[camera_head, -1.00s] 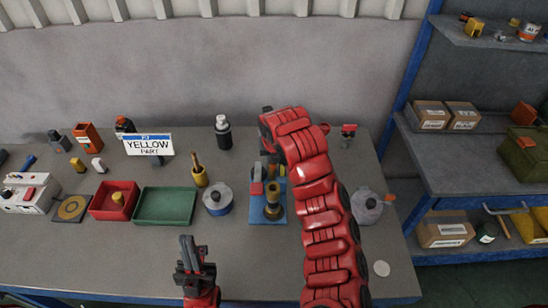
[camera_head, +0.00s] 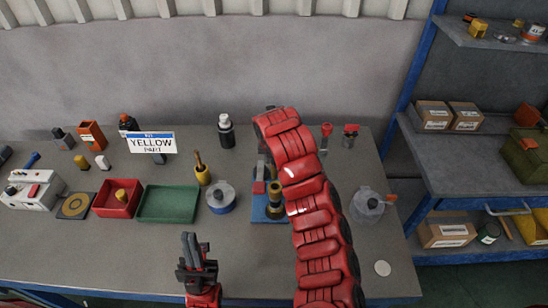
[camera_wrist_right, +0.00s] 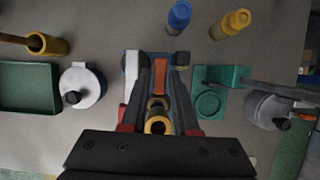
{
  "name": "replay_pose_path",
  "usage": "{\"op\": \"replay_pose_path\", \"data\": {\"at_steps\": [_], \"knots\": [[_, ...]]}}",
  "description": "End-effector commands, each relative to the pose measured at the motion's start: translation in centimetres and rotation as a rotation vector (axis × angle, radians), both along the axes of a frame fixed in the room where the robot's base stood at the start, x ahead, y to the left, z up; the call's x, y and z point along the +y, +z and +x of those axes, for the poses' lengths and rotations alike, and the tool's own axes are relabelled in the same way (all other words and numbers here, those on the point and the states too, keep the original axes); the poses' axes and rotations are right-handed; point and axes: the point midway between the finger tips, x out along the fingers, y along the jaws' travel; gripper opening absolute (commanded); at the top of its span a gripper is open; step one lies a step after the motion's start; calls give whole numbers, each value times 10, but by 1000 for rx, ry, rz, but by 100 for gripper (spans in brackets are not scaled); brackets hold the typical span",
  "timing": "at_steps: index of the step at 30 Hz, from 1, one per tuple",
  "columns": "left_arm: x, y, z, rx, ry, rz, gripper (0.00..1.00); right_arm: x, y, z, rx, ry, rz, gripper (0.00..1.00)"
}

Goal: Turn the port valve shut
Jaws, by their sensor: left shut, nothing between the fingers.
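A fixture on a blue base (camera_head: 262,215) stands on the bench, with a red block (camera_head: 259,187) and a dark and brass upright part (camera_head: 274,200). I take it for the port valve, though no label shows. My right arm hides its right side in the head view. In the right wrist view an orange bar (camera_wrist_right: 159,80) and a brass ring (camera_wrist_right: 156,126) lie between the dark fingers of my right gripper (camera_wrist_right: 160,75). I cannot tell whether the fingers press on the bar. My left gripper (camera_head: 190,243) is shut and empty, above the bench's front.
A blue-sided pot (camera_head: 221,198), green tray (camera_head: 168,204) and red bin (camera_head: 117,197) stand left of the fixture. A teal plate (camera_wrist_right: 210,103) and a grey pot (camera_head: 366,207) are to its right. The bench front is mostly clear.

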Motion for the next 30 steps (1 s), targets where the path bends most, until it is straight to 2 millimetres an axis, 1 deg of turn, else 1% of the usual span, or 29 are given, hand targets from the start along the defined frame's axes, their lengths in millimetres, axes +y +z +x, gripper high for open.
{"op": "replay_pose_path", "data": {"at_steps": [1, 3, 11, 14, 17, 19, 22, 23, 24, 29, 30], "knots": [[0, 0, 0, 0, 0, 0, 0, 0, 0, 0, -1, 0, 0, 40], [0, 0, 0, 0, 0, 0, 0, 0, 0, 0, -1, 0, 1, 50], [0, 0, 0, 0, 0, 0, 0, 0, 1, 0, -2, 1, 1, 50], [0, -3, 0, 0, 0, 0, 0, 1, 5, -1, -4, 2, 2, 50], [0, -9, 0, 0, 0, 0, 0, 1, 16, -5, -5, 4, 4, 50], [0, -15, 0, 0, 0, 0, 0, 1, 28, -11, -10, 4, 2, 50], [0, -13, 0, 0, 0, 0, 0, 2, 54, -21, -8, 3, 2, 50], [0, -3, 0, 0, 0, 0, 0, 0, 66, -23, -6, 1, -1, 50], [0, 13, 0, 0, 0, 0, 0, -1, 75, -24, -5, 0, -3, 50], [0, 46, 0, -1, 0, 0, 0, -1, 93, -33, -1, 2, -4, 50], [0, 54, 0, 0, 0, 0, 0, -1, 99, -35, -2, 1, -4, 50]]}}
